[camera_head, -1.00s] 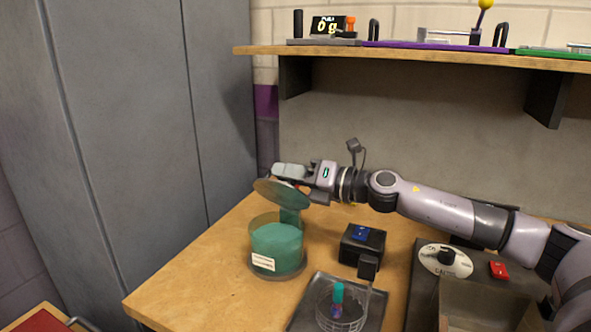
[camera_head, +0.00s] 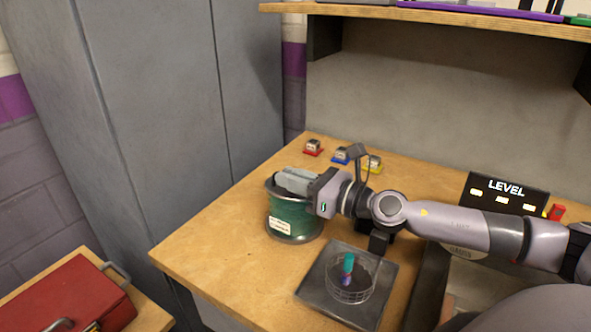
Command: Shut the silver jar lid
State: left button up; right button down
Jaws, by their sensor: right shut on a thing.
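The jar (camera_head: 287,212) is a squat see-through jar with teal contents and a white label. It stands upright near the left edge of the wooden table. Its lid (camera_head: 271,186) shows only as a rim at the jar's top, low and about level with the mouth. My right gripper (camera_head: 293,180) is over the jar's top, shut on the lid, and hides most of it. Whether the lid sits fully flush cannot be seen. My left gripper is not in view.
Red (camera_head: 313,147), blue (camera_head: 341,155) and yellow (camera_head: 374,164) small blocks sit behind. A LEVEL box (camera_head: 505,194) stands at the back right.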

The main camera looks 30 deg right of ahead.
jog(key=shift+f, duration=0.3)
jog(key=c, duration=1.2)
grip_release()
jog(key=shift+s, duration=0.1)
